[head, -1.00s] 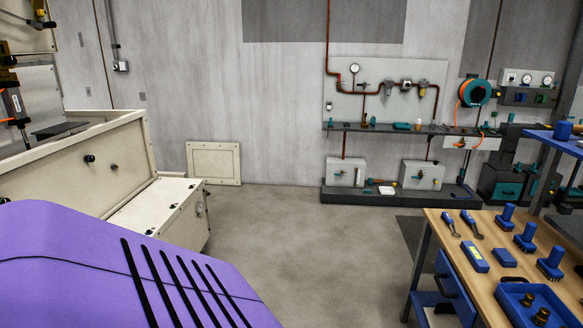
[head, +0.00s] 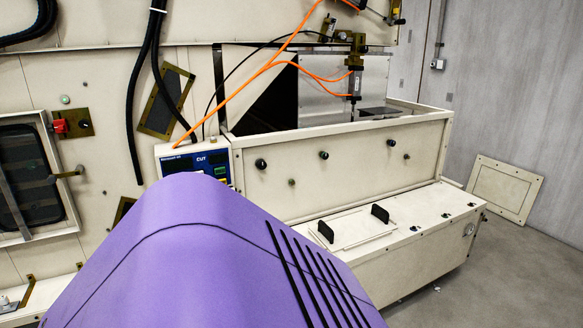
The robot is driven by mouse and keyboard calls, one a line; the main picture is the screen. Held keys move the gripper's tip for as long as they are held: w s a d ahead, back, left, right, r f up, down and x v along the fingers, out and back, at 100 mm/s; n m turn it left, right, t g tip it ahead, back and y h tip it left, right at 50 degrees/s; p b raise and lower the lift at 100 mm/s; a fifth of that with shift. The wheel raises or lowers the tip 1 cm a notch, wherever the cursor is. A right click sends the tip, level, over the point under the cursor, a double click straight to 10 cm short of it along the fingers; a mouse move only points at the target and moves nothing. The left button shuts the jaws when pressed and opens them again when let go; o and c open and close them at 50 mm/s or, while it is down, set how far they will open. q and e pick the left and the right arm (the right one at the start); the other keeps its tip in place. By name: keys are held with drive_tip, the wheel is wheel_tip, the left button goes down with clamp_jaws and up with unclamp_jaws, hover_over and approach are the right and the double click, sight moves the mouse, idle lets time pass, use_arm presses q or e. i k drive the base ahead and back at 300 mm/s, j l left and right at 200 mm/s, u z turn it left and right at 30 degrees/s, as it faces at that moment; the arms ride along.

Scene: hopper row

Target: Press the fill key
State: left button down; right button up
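A control panel (head: 172,163) with a dark blue face, a "CUT" label and some small coloured keys is mounted on the cream machine, left of centre in the head view. Its lower part is hidden behind my own purple body. I cannot tell which key is the fill key. Neither of my grippers is in view.
The cream machine (head: 340,160) fills the left and middle, with a low box (head: 400,235) carrying two black handles jutting out in front. Orange hoses (head: 262,75) and black cables (head: 155,60) hang above the panel. Free floor (head: 500,280) lies at the right.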

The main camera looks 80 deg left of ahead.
sight(221, 170)
drive_tip(key=u, duration=3.1)
